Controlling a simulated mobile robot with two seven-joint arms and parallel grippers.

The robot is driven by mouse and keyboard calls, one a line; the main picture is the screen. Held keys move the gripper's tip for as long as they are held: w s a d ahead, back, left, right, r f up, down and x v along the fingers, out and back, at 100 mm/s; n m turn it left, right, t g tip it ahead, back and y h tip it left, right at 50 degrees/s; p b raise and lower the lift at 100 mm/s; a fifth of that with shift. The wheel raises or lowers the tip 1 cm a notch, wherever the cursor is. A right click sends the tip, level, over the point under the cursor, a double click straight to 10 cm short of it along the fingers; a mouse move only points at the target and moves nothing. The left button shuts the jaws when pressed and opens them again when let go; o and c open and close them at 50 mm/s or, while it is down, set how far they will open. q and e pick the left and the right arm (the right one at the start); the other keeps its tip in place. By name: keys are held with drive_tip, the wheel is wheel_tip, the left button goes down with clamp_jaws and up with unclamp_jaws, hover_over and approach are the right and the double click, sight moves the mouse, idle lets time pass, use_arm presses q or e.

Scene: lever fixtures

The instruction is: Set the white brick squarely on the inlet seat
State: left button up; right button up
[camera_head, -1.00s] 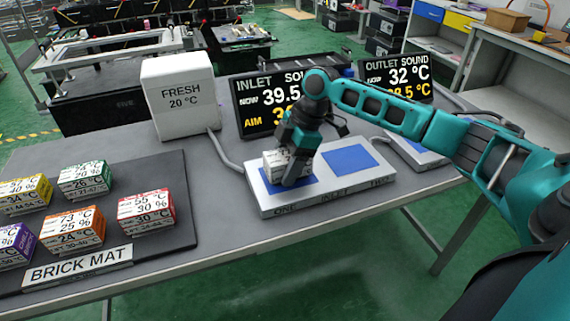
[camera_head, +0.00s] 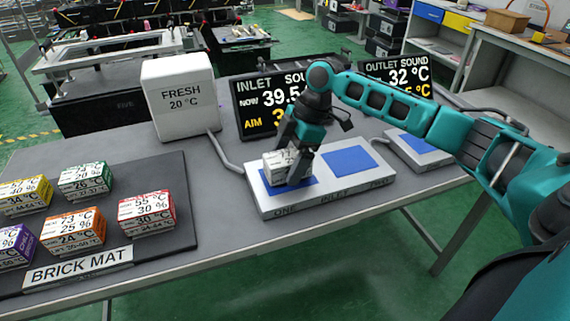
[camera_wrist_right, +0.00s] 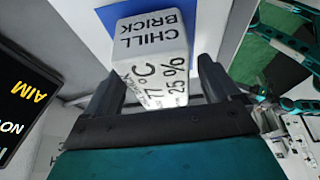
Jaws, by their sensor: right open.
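The white brick (camera_head: 280,166) is on the left blue pad, above the word ONE, on the white inlet seat (camera_head: 331,192). Blue shows in front of the brick and to its right; its back edge is hidden by my gripper. My right gripper (camera_head: 293,160) is over the brick with its jaws open. In the right wrist view the white brick (camera_wrist_right: 150,50), lettered CHILL BRICK, lies between the two fingers of my right gripper (camera_wrist_right: 160,82), with a gap visible at the right finger. Contact at the left finger is unclear. My left gripper is not in view.
The right blue pad (camera_head: 349,160) of the inlet seat is empty. The outlet seat (camera_head: 419,149) is to the right. The INLET display (camera_head: 257,109) and the FRESH box (camera_head: 180,95) stand behind. Several coloured bricks sit on the brick mat (camera_head: 176,177) at left.

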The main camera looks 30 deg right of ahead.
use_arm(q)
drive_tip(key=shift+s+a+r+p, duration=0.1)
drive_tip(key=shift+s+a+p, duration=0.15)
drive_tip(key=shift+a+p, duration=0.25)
use_arm(e)
drive_tip(key=v, duration=1)
drive_tip(key=shift+d+r, duration=0.1)
drive_tip(key=shift+r, duration=0.05)
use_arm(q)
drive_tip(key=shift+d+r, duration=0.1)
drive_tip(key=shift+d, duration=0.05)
